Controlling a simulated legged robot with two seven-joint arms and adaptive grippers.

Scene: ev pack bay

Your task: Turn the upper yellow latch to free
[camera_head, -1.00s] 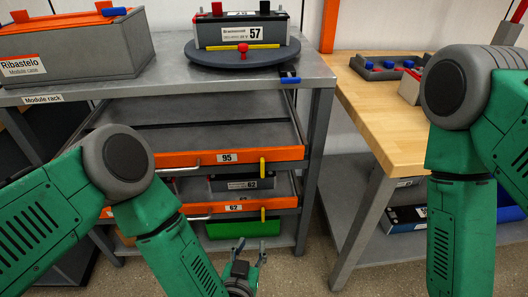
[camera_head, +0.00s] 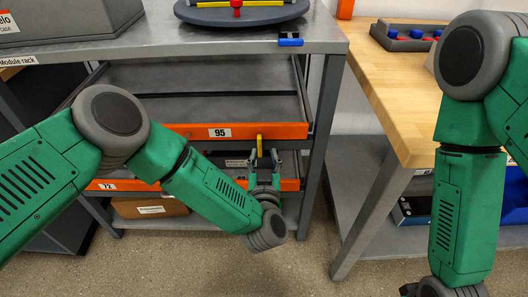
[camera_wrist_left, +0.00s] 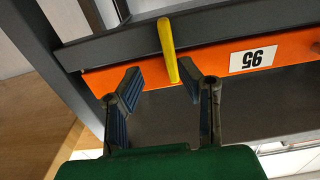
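The upper yellow latch (camera_head: 259,145) stands upright on the orange front of the upper drawer (camera_head: 185,131), right of the label 95. The left wrist view shows the latch (camera_wrist_left: 168,48) upside down and slightly tilted, crossing the orange front. My left gripper (camera_head: 264,158) is at the latch. In the left wrist view the gripper (camera_wrist_left: 160,80) is open, with one finger on each side of the latch's near end. Contact is not clear. My right gripper (camera_head: 445,289) is cut off at the bottom edge, fingers out of view. The lower latch is not visible.
A lower orange drawer (camera_head: 118,185) sits beneath, partly behind my left arm. The rack's grey post (camera_head: 322,150) is just right of the gripper. A wooden bench (camera_head: 400,100) stands to the right. A cardboard box (camera_head: 150,207) is on the bottom shelf. The floor in front is clear.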

